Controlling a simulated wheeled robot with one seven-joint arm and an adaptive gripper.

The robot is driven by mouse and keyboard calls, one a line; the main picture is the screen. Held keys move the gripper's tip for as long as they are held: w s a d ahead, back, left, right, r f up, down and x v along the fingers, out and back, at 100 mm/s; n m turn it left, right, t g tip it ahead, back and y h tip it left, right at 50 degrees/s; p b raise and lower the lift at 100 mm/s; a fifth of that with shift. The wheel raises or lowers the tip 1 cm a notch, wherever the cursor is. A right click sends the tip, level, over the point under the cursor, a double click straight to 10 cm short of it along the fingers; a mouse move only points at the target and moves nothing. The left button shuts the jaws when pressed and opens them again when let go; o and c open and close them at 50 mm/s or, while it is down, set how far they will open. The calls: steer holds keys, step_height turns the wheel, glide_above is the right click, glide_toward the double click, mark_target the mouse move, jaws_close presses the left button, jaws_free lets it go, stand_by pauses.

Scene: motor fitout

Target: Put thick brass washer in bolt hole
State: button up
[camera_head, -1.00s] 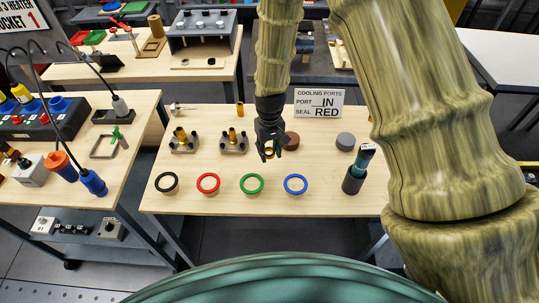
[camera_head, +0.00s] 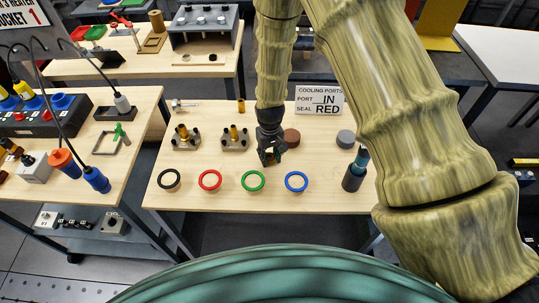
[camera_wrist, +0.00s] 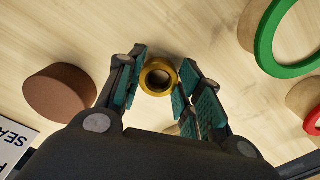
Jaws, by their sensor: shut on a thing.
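The thick brass washer (camera_wrist: 146,88) is a gold ring with an open centre, seen in the wrist view between my fingers. My gripper (camera_wrist: 160,92) is shut on it, with teal pads at its left and right sides. In the head view my gripper (camera_head: 270,160) is over the middle of the near table, behind the green and blue rings; the washer is mostly hidden there. Two grey mounting plates (camera_head: 177,145) and (camera_head: 226,147) with upright brass posts stand to its left. I cannot tell which opening is the bolt hole.
Black (camera_head: 168,187), red (camera_head: 219,184), green (camera_head: 263,186) and blue (camera_head: 305,186) rings line the front edge. A brown disc (camera_head: 292,136) is just right of my gripper. A grey disc (camera_head: 345,138), a dark cup (camera_head: 351,183) and a sign (camera_head: 320,111) stand further right.

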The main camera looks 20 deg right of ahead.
steer(key=shift+f, duration=0.1)
steer(key=o, duration=0.7)
steer(key=shift+w+f, duration=0.1)
steer(key=shift+f, duration=0.05)
steer(key=shift+c, duration=0.2)
steer(key=o, duration=0.3)
steer(key=shift+o, duration=0.6)
